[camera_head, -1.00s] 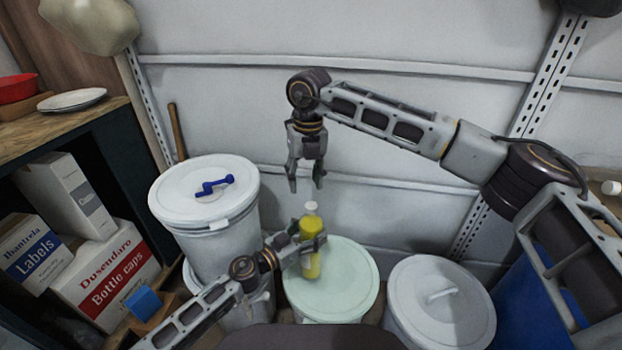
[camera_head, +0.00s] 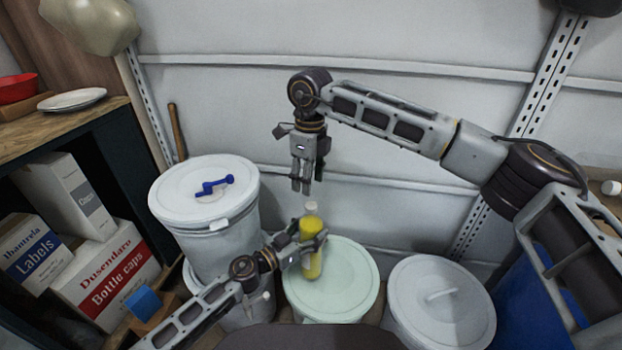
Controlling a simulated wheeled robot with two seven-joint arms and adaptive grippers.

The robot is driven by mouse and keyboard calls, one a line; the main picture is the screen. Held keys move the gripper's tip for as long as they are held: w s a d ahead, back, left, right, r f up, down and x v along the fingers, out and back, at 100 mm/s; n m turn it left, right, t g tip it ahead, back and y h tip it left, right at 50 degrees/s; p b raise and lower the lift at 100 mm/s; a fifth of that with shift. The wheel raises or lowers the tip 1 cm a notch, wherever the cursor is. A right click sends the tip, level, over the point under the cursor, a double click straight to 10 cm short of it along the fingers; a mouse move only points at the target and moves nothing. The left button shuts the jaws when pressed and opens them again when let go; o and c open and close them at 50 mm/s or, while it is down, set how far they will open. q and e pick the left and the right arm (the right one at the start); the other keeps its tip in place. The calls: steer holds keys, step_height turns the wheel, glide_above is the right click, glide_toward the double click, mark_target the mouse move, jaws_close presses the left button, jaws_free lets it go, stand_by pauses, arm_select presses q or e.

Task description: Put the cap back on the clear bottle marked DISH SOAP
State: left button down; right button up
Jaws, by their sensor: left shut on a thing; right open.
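A clear bottle (camera_head: 311,262) with yellow liquid stands upright over the pale green drum lid, with a white top (camera_head: 311,207) showing at its neck. No DISH SOAP marking can be read. My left gripper (camera_head: 318,243) is shut on the bottle from the left. My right gripper (camera_head: 302,190) is open and empty, pointing down just above the bottle's top, with a small gap between them. I cannot tell whether the white top is a cap or the bare neck.
The pale green drum lid (camera_head: 345,290) is under the bottle. A grey lidded drum (camera_head: 440,310) stands to the right. A tall white drum (camera_head: 185,205) with a blue tool (camera_head: 214,186) on its lid stands left. Cartons (camera_head: 105,275) fill the left shelf.

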mark_target(311, 205)
steer(key=n, duration=0.5)
steer(key=shift+d, duration=0.15)
steer(key=n, duration=0.5)
steer(key=shift+s+d+n, duration=0.1)
steer(key=shift+n, duration=0.3)
steer(key=n, duration=0.5)
steer(key=shift+d, duration=0.1)
steer(key=shift+s+n, duration=0.1)
steer(key=shift+n, duration=2.7)
steer(key=shift+f, duration=0.15)
steer(key=shift+f, duration=3.9)
steer(key=shift+c, duration=0.2)
